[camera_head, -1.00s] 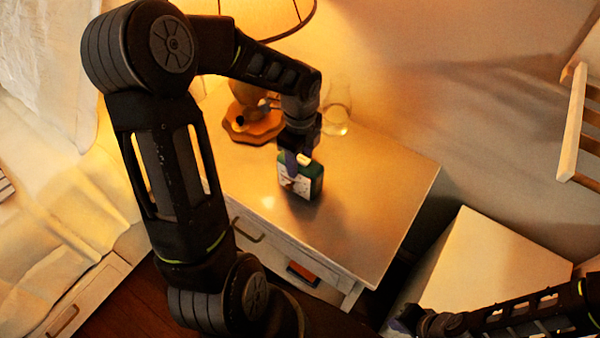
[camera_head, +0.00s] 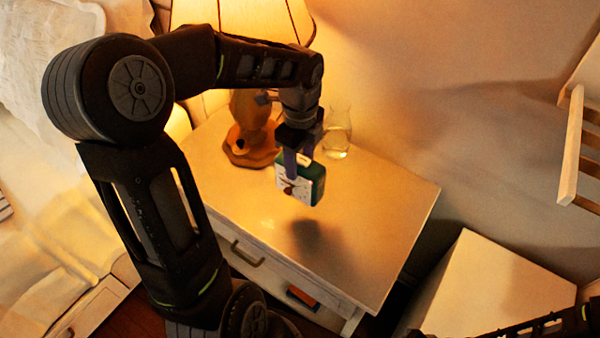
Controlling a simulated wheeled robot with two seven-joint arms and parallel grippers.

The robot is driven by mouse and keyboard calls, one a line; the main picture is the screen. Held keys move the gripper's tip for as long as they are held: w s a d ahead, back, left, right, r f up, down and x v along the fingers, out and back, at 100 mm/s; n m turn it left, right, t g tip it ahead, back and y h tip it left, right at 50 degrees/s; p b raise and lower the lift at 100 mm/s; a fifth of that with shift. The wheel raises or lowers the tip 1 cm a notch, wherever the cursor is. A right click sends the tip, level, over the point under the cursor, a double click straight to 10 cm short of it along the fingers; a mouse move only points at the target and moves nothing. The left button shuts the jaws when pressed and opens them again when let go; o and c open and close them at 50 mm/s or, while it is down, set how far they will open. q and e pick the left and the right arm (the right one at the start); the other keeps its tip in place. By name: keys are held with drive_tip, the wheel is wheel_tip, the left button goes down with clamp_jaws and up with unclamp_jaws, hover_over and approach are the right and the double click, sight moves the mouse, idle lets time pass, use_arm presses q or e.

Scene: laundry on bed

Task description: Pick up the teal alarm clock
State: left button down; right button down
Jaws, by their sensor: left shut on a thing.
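The teal alarm clock (camera_head: 313,186) is a small box with a white face turned to the front left. My left gripper (camera_head: 303,160) is shut on its top and holds it above the nightstand (camera_head: 375,215). A dark shadow lies on the nightstand top below the clock, apart from it. The gripper fingers hide part of the clock's upper side. Part of my right arm shows at the bottom right, but its gripper is out of the picture.
A lit lamp (camera_head: 252,140) with a wooden base stands at the back left of the nightstand. A glass carafe (camera_head: 338,135) stands close behind the clock. The nightstand's front right is clear. A white box-like surface (camera_head: 495,275) is at the right, and a bed (camera_head: 50,240) at the left.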

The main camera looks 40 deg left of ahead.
use_arm(q)
drive_tip(key=shift+r, duration=0.8)
